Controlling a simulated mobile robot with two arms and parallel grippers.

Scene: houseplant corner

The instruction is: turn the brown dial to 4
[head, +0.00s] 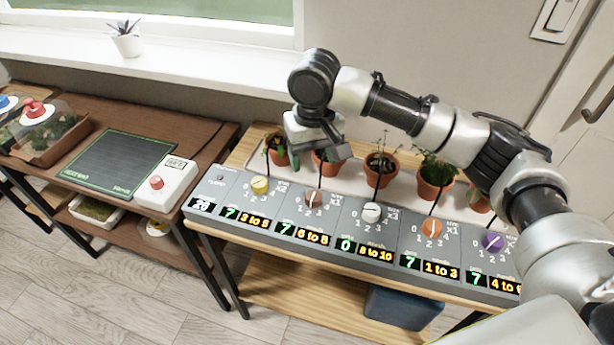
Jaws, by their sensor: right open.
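The brown dial (313,198) is the second from the left on the long grey control panel (213,190). It has a pale pointer line, and numbers are printed around it; I cannot tell which one the line points to. The display below it reads 7 and 6 to 8. My right gripper (313,158) is open and empty, above and behind the brown dial, in front of the potted plants. It is apart from the dial. My left gripper is not in view.
A yellow dial (260,185) sits left of the brown one; white (372,212), orange (432,228) and purple (493,242) dials sit right. Thin dark stalks rise beside potted plants (382,166) behind the panel. A white box with a red button (157,183) stands left.

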